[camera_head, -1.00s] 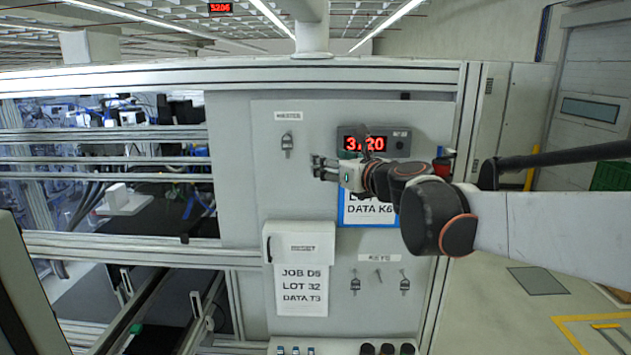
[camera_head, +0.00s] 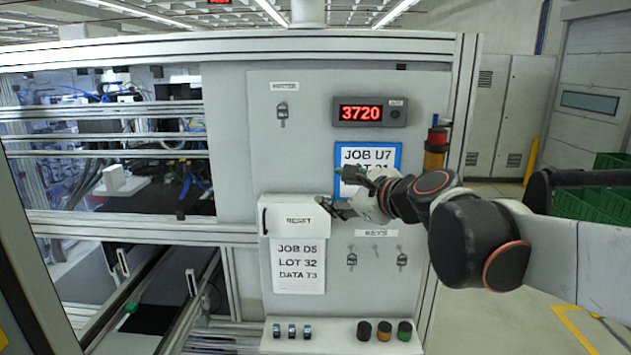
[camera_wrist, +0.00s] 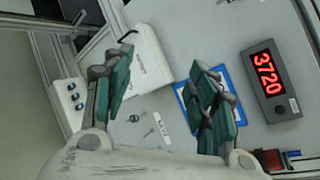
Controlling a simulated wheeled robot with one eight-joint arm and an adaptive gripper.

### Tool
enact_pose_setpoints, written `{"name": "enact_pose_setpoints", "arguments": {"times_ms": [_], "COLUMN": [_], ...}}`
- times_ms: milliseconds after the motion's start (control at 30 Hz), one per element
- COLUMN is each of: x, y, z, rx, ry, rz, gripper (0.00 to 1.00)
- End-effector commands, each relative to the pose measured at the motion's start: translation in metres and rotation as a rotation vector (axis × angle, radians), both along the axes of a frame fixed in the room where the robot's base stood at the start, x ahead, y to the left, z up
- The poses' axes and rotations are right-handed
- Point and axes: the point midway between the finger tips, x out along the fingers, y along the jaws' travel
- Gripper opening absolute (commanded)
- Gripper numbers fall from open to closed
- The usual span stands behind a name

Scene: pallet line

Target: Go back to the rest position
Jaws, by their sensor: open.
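My gripper (camera_head: 340,190) is open and empty in front of the grey panel (camera_head: 300,110). In the head view it hangs before the lower part of the blue-framed job sheet (camera_head: 369,153), just right of the white RESET box (camera_head: 291,216). It hides part of that sheet's lower lines. In the wrist view the two green-padded fingers of my gripper (camera_wrist: 165,95) stand wide apart. The white box (camera_wrist: 148,58) shows beyond and between them, and the right finger covers part of the blue-framed sheet (camera_wrist: 183,93).
A red display reading 3720 (camera_head: 370,112) sits above the sheet. A key hangs under the MASTER label (camera_head: 282,114), and more hang under KEYS (camera_head: 377,258). A shelf (camera_head: 340,337) with switches and buttons juts out below. A stack light (camera_head: 436,148) stands at the panel's right edge.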

Motion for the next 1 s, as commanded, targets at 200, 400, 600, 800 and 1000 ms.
{"name": "enact_pose_setpoints", "arguments": {"times_ms": [200, 400, 600, 800, 1000], "x": [-0.061, -0.116, -0.169, -0.222, -0.258], "y": [-0.018, -0.041, -0.073, -0.109, -0.140], "z": [-0.110, -0.204, -0.300, -0.394, -0.455], "rx": [-0.454, -0.861, -1.248, -1.597, -1.828], "ry": [-0.100, -0.172, -0.220, -0.241, -0.240], "rz": [0.154, 0.330, 0.539, 0.786, 0.997], "gripper": [0.53, 0.53, 0.53, 0.53, 0.53]}}
